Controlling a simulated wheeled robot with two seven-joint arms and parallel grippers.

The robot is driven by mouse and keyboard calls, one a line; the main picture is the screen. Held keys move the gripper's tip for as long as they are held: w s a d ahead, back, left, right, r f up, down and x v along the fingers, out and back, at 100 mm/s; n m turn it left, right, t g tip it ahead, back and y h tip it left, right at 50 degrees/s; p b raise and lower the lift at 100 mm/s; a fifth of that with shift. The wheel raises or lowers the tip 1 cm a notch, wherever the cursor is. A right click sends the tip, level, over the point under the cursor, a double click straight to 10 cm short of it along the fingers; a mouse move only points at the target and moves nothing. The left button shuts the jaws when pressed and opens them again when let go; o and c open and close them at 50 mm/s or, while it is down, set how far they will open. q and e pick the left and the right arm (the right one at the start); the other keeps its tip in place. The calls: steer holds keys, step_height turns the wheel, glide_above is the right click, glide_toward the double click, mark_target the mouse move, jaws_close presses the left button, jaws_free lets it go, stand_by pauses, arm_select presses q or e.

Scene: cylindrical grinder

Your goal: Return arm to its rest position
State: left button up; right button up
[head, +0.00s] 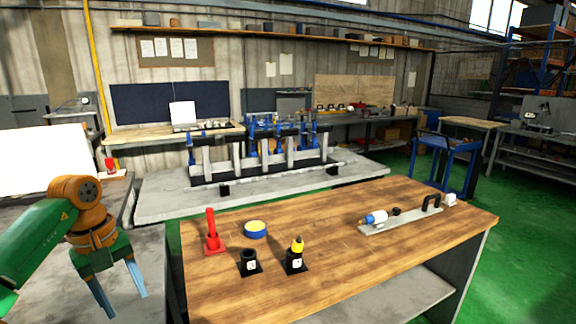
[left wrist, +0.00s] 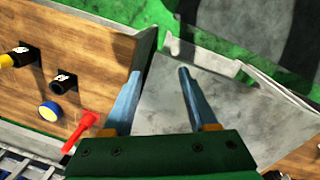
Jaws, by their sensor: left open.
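My left gripper (head: 121,290) is at the lower left of the head view, on a green and orange arm. Its two blue-grey fingers point down and stand apart, with nothing between them. It is left of the wooden table (head: 340,275), above a grey surface. In the left wrist view the open fingers (left wrist: 157,85) reach out over a grey slab, with the wooden table edge on the left. My right gripper is not in view.
A grey bench (head: 160,200) stands behind.

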arm_select(q)
steer(key=w+d+f+n+t+h, duration=0.1)
steer(key=w+d+f+n+h, duration=0.4)
steer(key=d, duration=0.5)
steer(key=w+d+f+n+t+h, duration=0.15)
steer(key=d+f+n+h, duration=0.35)
steer(key=d, duration=0.5)
step_height(320, 180, down, 12)
steer(key=w+d+n+t, duration=0.3)
steer(key=n+t, duration=0.4)
steer(key=n, duration=1.1)
steer(key=s+a+f+n+g+y, duration=0.1)
steer(key=s+a+f+n+y, duration=0.3)
steer(key=s+f+n, duration=0.6)
steer(key=s+a+f+n+g+y, duration=0.1)
steer(key=s+a+f+n+y, duration=0.5)
steer(key=f+n, duration=0.5)
steer(key=s+f+n+g, duration=0.2)
steer(key=s+n, duration=0.1)
steer(key=s, duration=0.5)
steer(key=s+f+n+g, duration=0.2)
steer(key=s+f+n, duration=0.1)
steer(key=s, duration=0.6)
steer(key=s+f+n+g, duration=0.3)
steer(key=s+n, duration=0.1)
steer(key=s, duration=0.5)
steer(key=shift+s+d+f+y, duration=0.25)
steer(key=shift+d+y, duration=0.05)
steer(key=shift+y, duration=0.1)
steer(key=shift+w, duration=0.1)
